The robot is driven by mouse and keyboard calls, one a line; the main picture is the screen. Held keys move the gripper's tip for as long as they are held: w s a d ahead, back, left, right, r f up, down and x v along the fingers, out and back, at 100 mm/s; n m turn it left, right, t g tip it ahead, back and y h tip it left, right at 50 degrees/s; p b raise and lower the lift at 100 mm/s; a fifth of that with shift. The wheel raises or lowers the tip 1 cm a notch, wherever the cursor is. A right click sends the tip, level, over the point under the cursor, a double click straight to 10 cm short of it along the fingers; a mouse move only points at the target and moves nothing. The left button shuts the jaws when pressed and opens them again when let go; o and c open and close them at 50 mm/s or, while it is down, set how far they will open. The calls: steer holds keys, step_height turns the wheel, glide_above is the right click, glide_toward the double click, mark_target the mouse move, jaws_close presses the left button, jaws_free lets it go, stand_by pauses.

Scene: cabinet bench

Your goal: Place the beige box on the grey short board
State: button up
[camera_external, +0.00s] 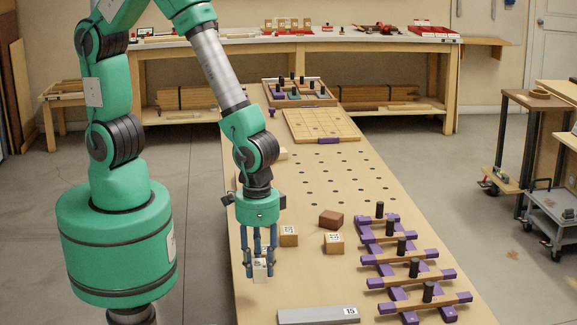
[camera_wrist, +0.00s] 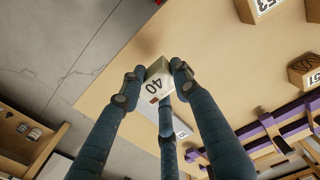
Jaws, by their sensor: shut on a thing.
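The beige box (camera_external: 260,271) is held between the blue fingers of my gripper (camera_external: 259,262), above the bench near its left edge. In the wrist view the same box (camera_wrist: 158,82) shows a label reading 40, with my three-fingered gripper (camera_wrist: 155,85) shut around it. The grey short board (camera_external: 300,316) lies flat at the near end of the bench, to the right of and nearer than the box, with a label reading 15. The box is apart from the board.
Two wooden blocks (camera_external: 289,238) (camera_external: 334,243) and a dark brown block (camera_external: 331,219) stand to the right of my gripper. A purple-and-wood rack with black pegs (camera_external: 410,275) fills the right side. The bench (camera_external: 255,300) is bare around the held box.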

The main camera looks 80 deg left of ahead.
stand_by(0.4)
steer(key=b, duration=0.3)
glide_above(318, 313)
steer(key=shift+s+a+f, duration=0.15)
steer(key=shift+f, duration=0.2)
steer(key=shift+s+a+f, duration=0.15)
steer(key=shift+f, duration=0.2)
steer(key=shift+w+d+f, duration=0.1)
steer(key=shift+w+d, duration=0.05)
steer(key=shift+w, duration=0.05)
steer(key=shift+w+f, duration=0.15)
steer(key=shift+f, duration=0.2)
steer(key=shift+d+f+b, duration=0.1)
steer(key=shift+f+b, duration=0.4)
steer(key=shift+f, duration=0.9)
steer(key=shift+f, duration=0.15)
steer(key=o, duration=1.2)
